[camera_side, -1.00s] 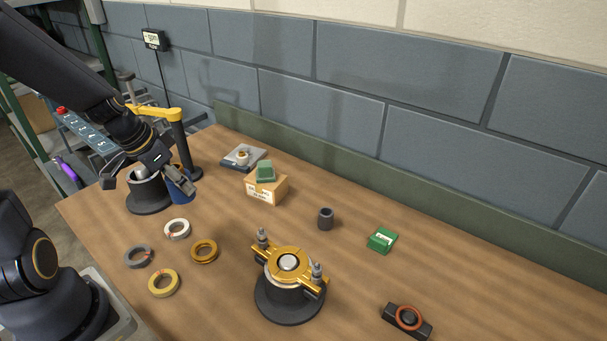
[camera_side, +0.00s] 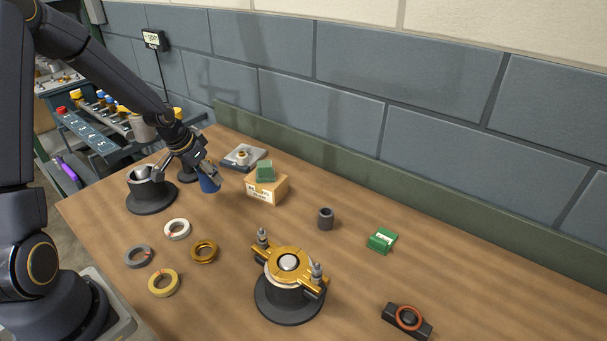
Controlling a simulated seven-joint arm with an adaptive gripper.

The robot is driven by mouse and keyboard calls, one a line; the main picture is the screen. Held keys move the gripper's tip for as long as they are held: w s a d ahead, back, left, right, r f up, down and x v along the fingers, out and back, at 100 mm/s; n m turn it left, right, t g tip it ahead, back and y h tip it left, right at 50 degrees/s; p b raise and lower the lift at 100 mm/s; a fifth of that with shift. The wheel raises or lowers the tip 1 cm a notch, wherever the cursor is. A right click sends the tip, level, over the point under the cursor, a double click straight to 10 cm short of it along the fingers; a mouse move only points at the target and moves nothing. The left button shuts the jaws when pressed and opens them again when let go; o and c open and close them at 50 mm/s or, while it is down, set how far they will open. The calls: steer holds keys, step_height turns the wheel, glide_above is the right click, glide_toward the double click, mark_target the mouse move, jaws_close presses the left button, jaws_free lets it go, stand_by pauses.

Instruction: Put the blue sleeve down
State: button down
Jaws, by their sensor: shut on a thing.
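The blue sleeve (camera_side: 208,184) is a short blue cylinder at the back left of the table. My gripper (camera_side: 207,174) is shut on it from above and covers part of it. The sleeve is a little tilted, left of the cardboard box. Whether its lower edge touches the table I cannot tell.
A black holder with an open cup (camera_side: 150,191) stands left of the sleeve. A cardboard box (camera_side: 267,190) with a green block (camera_side: 265,171) on it is to the right, a grey tray (camera_side: 243,157) behind. Several rings, including a white ring (camera_side: 177,229), lie in front. A gold-capped casing (camera_side: 288,285) stands at front centre.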

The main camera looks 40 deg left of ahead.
steer(key=shift+w+a+f, duration=0.2)
steer(key=shift+w+f, duration=0.45)
steer(key=shift+f, duration=0.75)
steer(key=shift+w+f, duration=0.1)
steer(key=shift+f, duration=0.8)
steer(key=shift+c, duration=1.9)
jaws_free()
steer(key=shift+s+f, duration=0.1)
steer(key=shift+f, duration=0.1)
